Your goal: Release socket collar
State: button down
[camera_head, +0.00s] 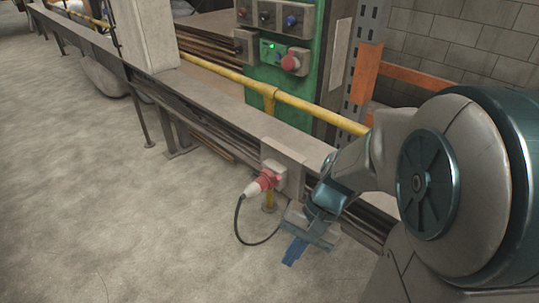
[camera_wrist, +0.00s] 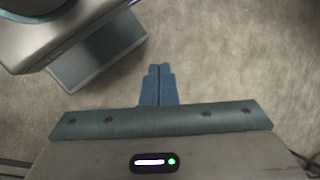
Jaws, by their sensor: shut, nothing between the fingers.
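A red and white plug with its collar (camera_head: 264,181) sits in a grey socket box on the low rail, in the head view. A black cable (camera_head: 238,222) hangs from the plug in a loop toward the floor. My gripper (camera_head: 291,254) is to the right of and below the plug, apart from it, with its blue fingers pointing down toward the floor. In the wrist view my gripper (camera_wrist: 158,72) shows its two blue fingers together with nothing between them. The plug and socket are not visible in the wrist view.
A grey beam (camera_head: 225,108) and a yellow rail (camera_head: 305,105) run diagonally past the socket. A green control panel (camera_head: 292,40) with a red button stands behind. An orange and grey rack upright is behind my arm. The floor (camera_head: 110,200) at left is clear.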

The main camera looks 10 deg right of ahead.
jog(key=w+d+f+m+t+y+b, duration=0.2)
jog(key=w+f+m+t+y, duration=0.25)
jog(key=w+m, duration=0.3)
jog(key=w+d+f+m+t+y+b, duration=0.2)
jog(key=w+f+m+t+y, duration=0.3)
jog(key=m, duration=0.3)
jog(key=w+d+f+m+t+h, duration=0.4)
jog(key=w+d+m+t, duration=0.1)
jog(key=d+m+t, duration=0.3)
jog(key=shift+d+b, duration=0.3)
jog(key=shift+d, duration=0.05)
jog(key=b, duration=0.2)
send_near(276, 178)
jog(key=w+a+f, duration=0.3)
jog(key=w, duration=0.2)
jog(key=shift+w+a+r, duration=0.1)
jog(key=shift+w+r, duration=0.15)
jog(key=shift+r, duration=0.3)
jog(key=shift+r, duration=0.1)
